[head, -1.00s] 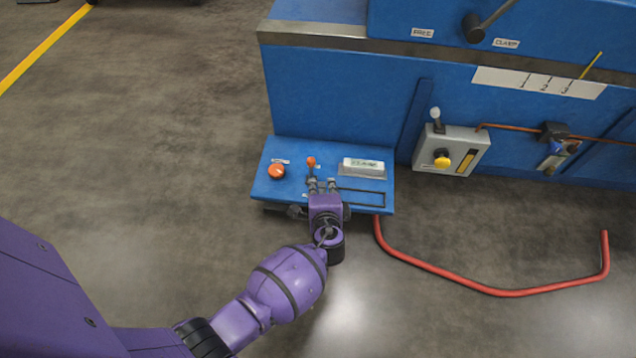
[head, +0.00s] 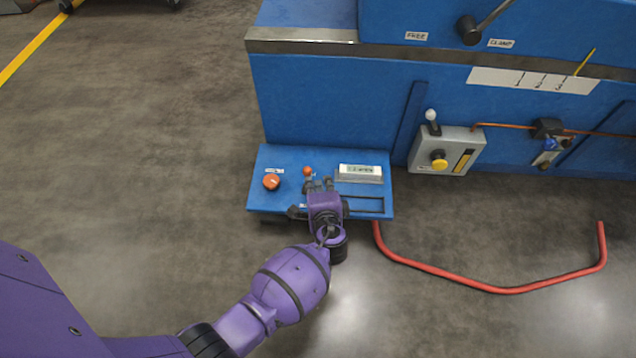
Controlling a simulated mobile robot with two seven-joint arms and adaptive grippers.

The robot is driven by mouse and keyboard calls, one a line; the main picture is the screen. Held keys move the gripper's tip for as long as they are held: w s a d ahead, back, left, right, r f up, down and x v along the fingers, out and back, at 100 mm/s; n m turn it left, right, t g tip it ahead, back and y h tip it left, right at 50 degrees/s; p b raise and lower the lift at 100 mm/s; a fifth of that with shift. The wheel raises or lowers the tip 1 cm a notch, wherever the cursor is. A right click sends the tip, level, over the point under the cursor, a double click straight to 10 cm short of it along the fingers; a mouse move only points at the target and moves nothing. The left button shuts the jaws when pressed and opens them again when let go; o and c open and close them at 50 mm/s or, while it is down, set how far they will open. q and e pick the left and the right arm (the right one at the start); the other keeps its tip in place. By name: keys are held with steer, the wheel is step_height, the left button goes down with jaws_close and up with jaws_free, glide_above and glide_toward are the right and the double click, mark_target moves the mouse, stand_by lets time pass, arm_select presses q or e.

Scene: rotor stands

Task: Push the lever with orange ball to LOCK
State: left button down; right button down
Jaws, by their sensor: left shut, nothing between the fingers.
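The lever's small orange ball (head: 308,171) stands above the blue shelf panel (head: 262,196), just past my left gripper's fingertips. My left gripper (head: 318,187) reaches over the front of the panel with its fingers shut and empty. The fingers are close to the ball's stem; I cannot tell whether they touch it. The gripper hides the lower part of the lever and part of its slot. The labels beside the lever are too small to read, so its position is unclear. My right gripper is not in view.
A larger orange knob (head: 271,182) sits left of the lever. A white label block (head: 360,171) sits to its right. A red hose (head: 480,286) lies on the floor.

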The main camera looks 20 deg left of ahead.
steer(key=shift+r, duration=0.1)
